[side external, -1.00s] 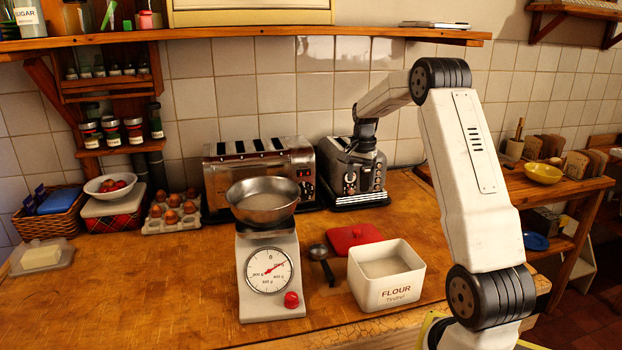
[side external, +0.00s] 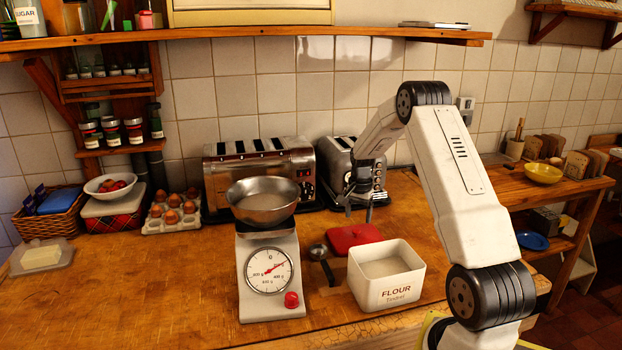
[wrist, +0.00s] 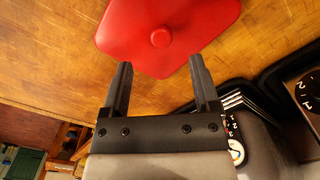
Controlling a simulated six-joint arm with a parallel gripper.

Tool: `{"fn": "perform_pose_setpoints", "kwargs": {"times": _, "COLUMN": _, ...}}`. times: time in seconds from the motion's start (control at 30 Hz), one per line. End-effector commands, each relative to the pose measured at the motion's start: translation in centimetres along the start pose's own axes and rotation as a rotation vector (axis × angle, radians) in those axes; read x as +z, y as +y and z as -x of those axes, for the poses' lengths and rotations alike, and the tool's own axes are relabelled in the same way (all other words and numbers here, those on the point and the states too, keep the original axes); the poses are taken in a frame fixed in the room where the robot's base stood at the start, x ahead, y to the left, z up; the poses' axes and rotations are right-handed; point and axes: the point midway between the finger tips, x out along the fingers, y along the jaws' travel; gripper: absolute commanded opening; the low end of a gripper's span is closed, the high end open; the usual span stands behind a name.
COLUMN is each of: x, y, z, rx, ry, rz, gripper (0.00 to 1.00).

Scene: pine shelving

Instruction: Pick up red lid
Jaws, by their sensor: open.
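The red lid (side external: 352,237) lies on the wooden counter behind the open white flour box (side external: 387,283). In the wrist view the red lid (wrist: 165,32) shows its round central knob and lies just beyond my fingertips. My gripper (side external: 358,213) is above the counter close to the lid's back side, pointing down. In the wrist view my gripper (wrist: 159,65) is open and empty, with its two dark fingers apart and the lid's near corner between and past their tips.
A kitchen scale with a metal bowl (side external: 262,203) stands left of the lid. A dark scoop (side external: 320,254) lies between scale and flour box. Two toasters, one here (side external: 250,172), stand behind. The counter's left front (side external: 130,300) is clear.

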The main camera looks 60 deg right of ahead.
Motion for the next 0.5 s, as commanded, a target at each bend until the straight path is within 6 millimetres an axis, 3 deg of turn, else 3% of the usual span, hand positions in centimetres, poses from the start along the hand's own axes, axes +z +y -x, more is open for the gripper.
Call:
{"fn": "perform_pose_setpoints", "kwargs": {"times": 0.27, "x": 0.0, "y": 0.0, "z": -0.5, "rx": -0.001, "ry": 0.001, "rz": 0.000, "gripper": 0.79}}
{"fn": "perform_pose_setpoints", "kwargs": {"times": 0.5, "x": 0.1, "y": -0.1, "z": -2.5, "rx": 0.001, "ry": -0.001, "rz": 0.000, "gripper": 0.79}}
